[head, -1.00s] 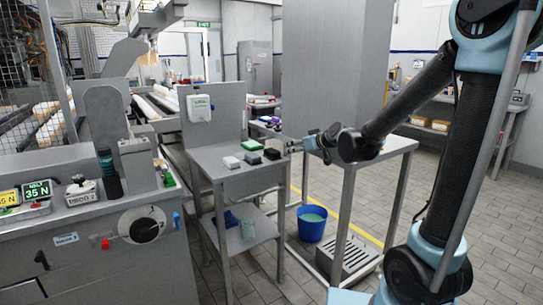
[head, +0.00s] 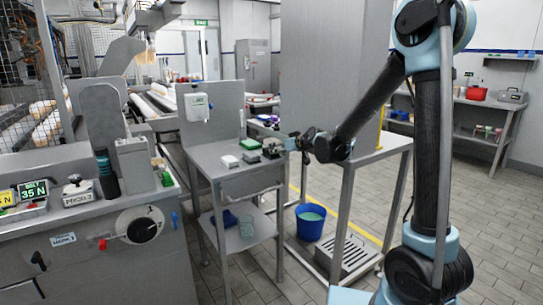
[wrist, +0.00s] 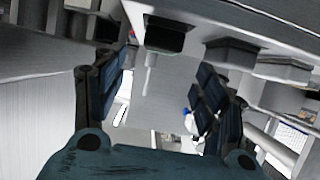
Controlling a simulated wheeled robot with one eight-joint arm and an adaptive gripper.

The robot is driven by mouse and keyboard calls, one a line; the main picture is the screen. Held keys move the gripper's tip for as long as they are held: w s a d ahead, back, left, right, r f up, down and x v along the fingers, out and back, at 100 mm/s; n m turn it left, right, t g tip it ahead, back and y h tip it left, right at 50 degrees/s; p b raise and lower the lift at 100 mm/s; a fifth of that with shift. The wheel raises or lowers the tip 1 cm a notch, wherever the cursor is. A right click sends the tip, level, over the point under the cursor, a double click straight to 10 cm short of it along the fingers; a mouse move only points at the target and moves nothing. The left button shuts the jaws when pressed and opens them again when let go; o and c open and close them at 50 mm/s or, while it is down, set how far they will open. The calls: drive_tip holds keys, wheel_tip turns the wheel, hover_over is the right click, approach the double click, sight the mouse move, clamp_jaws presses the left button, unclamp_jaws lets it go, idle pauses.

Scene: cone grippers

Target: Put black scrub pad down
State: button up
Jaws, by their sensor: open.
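A black scrub pad (head: 271,153) lies on the grey work table near its right edge. My gripper (head: 283,146) is at that edge, right beside the pad in the head view; I cannot tell whether they touch. In the wrist view my gripper (wrist: 164,70) has its two dark fingers spread wide, with nothing held between them. A dark block with a greenish edge (wrist: 166,36) and another dark block (wrist: 231,52) show beyond the fingers; which one is the black pad is not clear.
A white pad (head: 230,161), a grey-dark pad (head: 251,157) and a green-topped pad (head: 250,144) share the table (head: 215,155). Its upright back panel carries a white dispenser (head: 197,107). A blue bucket (head: 310,222) stands below, and a steel stand (head: 365,160) stands at right.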

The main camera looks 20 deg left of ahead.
drive_tip(key=shift+x, duration=3.8)
drive_tip(key=shift+d+f, duration=0.1)
drive_tip(key=shift+f, duration=0.1)
drive_tip(key=c, duration=1)
drive_tip(key=shift+o, duration=0.2)
